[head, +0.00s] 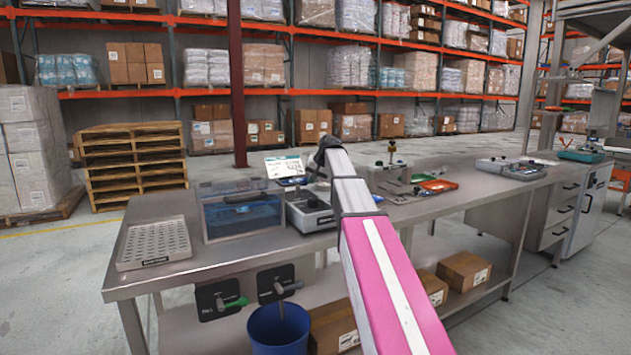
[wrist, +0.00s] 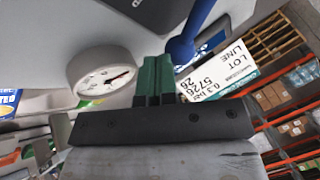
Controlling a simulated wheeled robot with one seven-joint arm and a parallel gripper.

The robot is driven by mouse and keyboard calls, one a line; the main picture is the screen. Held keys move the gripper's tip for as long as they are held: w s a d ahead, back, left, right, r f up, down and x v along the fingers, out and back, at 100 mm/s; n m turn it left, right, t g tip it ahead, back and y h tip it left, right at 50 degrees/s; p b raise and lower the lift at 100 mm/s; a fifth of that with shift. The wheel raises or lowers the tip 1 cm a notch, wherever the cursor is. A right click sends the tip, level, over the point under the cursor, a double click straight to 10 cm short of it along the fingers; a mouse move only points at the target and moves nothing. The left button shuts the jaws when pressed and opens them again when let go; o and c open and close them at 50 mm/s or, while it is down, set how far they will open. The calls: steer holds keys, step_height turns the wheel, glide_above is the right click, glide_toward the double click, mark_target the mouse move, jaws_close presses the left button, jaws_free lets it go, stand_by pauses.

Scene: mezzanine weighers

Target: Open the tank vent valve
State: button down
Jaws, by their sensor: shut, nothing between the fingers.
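In the wrist view my gripper (wrist: 157,80) has its two green fingers together with nothing between them. A blue lever-like part (wrist: 190,38) with a rounded end shows just beyond the fingers, to their right. I cannot tell whether the fingers touch it. A round white dial gauge (wrist: 103,72) is left of the fingers. My arm hides the gripper there. No readable label marks the vent valve, and its state cannot be told.
A printed label card (wrist: 215,75) is close behind the fingers. A perforated tray (head: 154,243) and a grey weigher (head: 311,213) are on the steel bench (head: 215,267). Below hang a green-handled valve (head: 236,302) and a grey-handled valve (head: 285,288), above a blue bin (head: 279,330).

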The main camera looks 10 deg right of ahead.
steer(key=w+a+n, duration=0.1)
steer(key=w+a+n+g+y, duration=0.1)
steer(key=n, duration=0.1)
steer(key=shift+w+n+g+y, duration=0.1)
steer(key=shift+n+g+y, duration=0.2)
steer(key=n, duration=0.1)
steer(key=a+n+g, duration=0.1)
steer(key=shift+w+a+n+y, duration=0.25)
steer(key=shift+w+n+y, duration=0.05)
steer(key=shift+w+y, duration=0.1)
steer(key=shift+a, duration=0.25)
steer(key=shift+w+a, duration=0.1)
steer(key=shift+a, duration=0.7)
